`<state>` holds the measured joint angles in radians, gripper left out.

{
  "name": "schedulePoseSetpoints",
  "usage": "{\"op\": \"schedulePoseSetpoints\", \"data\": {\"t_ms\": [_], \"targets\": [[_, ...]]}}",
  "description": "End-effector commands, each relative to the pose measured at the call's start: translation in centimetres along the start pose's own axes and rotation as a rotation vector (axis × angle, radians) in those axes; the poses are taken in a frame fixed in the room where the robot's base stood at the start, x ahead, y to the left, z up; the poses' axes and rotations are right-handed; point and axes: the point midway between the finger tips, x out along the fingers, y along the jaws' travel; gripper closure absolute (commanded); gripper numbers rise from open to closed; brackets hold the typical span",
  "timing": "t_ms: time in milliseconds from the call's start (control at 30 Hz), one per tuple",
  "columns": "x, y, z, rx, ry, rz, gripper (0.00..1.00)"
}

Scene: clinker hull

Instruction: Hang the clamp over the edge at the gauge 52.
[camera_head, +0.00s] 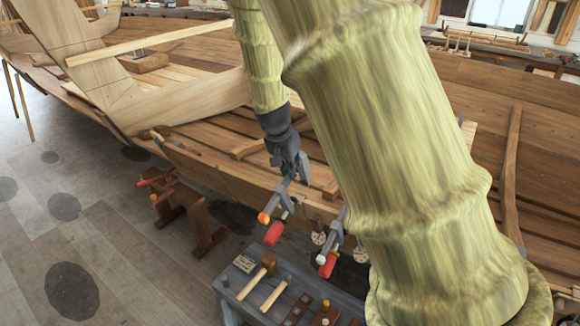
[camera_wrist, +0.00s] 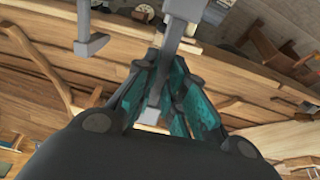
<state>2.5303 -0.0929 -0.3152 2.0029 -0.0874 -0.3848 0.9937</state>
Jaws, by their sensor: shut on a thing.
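My gripper (camera_head: 289,172) is at the hull's upper edge (camera_head: 232,178) and shut on a clamp (camera_head: 273,232). The clamp has a grey metal bar, a red handle and an orange end, and hangs below the fingers in front of the planking. In the wrist view the grey bar of the clamp (camera_wrist: 176,38) rises from between the teal-lined fingers (camera_wrist: 160,75). I cannot tell whether the clamp touches the edge. Round gauges (camera_head: 318,238) and (camera_head: 360,254) show to the right along the hull side; their numbers are too small to read.
A second clamp (camera_head: 328,264) with a red handle hangs on the hull to the right, close to the gauges. A grey bench (camera_head: 232,283) with mallets (camera_head: 257,277) stands below. A wooden trestle (camera_head: 188,213) stands at left.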

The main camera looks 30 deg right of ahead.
Motion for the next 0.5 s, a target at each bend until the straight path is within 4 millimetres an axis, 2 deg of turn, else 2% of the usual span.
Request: {"op": "schedulePoseSetpoints", "data": {"t_ms": [500], "targets": [[3.7,-0.1,0.0,0.0,0.002,-0.002,1.0]]}}
